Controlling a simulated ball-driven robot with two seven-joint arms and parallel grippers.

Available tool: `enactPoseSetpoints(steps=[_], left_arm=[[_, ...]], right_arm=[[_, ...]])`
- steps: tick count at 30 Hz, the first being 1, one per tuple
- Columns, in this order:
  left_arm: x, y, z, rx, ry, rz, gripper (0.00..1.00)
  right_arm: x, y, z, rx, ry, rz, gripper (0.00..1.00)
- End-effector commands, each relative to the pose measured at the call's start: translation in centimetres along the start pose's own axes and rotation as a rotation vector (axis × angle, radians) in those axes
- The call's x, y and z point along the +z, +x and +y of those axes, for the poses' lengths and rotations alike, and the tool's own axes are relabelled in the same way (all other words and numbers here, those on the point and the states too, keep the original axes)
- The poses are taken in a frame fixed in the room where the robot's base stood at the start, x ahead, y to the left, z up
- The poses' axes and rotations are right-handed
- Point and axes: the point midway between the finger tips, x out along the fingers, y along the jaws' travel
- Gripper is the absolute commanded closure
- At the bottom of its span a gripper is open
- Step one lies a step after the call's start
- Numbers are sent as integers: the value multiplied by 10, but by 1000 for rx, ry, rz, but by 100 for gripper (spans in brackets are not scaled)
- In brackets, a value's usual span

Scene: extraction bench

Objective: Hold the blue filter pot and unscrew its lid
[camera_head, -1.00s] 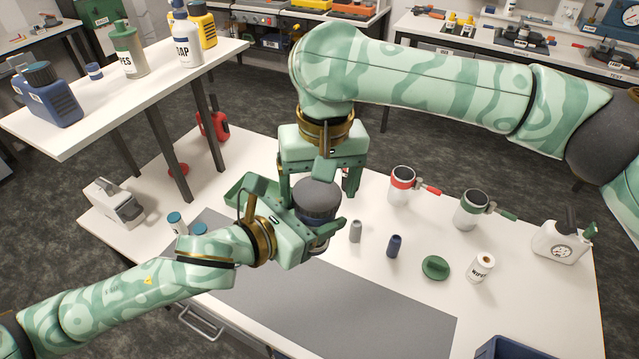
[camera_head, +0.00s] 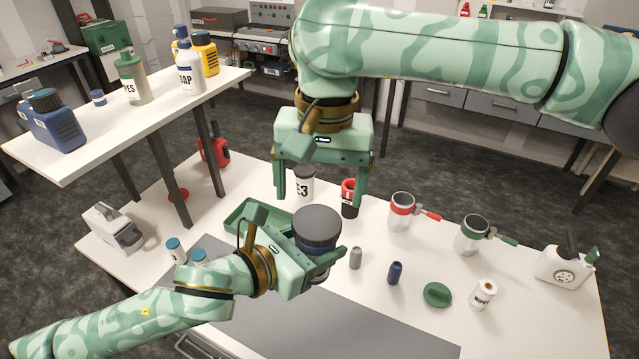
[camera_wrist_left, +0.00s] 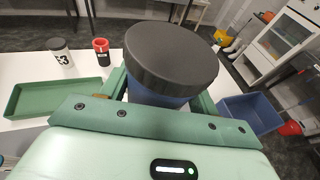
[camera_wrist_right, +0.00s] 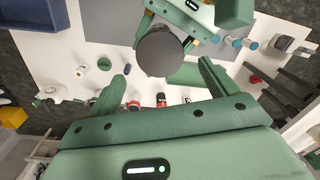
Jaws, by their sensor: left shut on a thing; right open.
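The blue filter pot (camera_head: 318,248) has a dark grey round lid (camera_head: 317,223) on top. My left gripper (camera_head: 318,262) is shut around the pot's body; the left wrist view also shows the blue body (camera_wrist_left: 155,97) between its fingers under the lid (camera_wrist_left: 170,55). The lid sits on the pot, and whether it is loose cannot be told. My right gripper (camera_head: 320,195) is open and empty, above and behind the lid with a gap. In the right wrist view the lid (camera_wrist_right: 160,53) lies beyond the spread fingertips.
A green tray (camera_head: 236,213) lies behind my left gripper. A raised white shelf (camera_head: 100,118) is at left. The grey mat (camera_head: 350,325) is mostly clear.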

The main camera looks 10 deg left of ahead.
Motion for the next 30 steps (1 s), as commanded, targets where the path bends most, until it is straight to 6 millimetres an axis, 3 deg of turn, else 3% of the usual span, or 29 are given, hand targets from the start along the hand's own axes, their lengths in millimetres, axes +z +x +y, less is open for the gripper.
enactPoseSetpoints(steps=[10,22,27,30], left_arm=[[0,0,0,0,0,-1,100],[0,0,0,0,0,-1,100],[0,0,0,0,0,-1,100],[0,0,0,1,0,-1,100]], right_arm=[[0,56,0,0,-2,-2,15],[0,66,0,0,-2,2,15],[0,65,0,0,-2,2,60],[0,65,0,0,-2,2,60]])
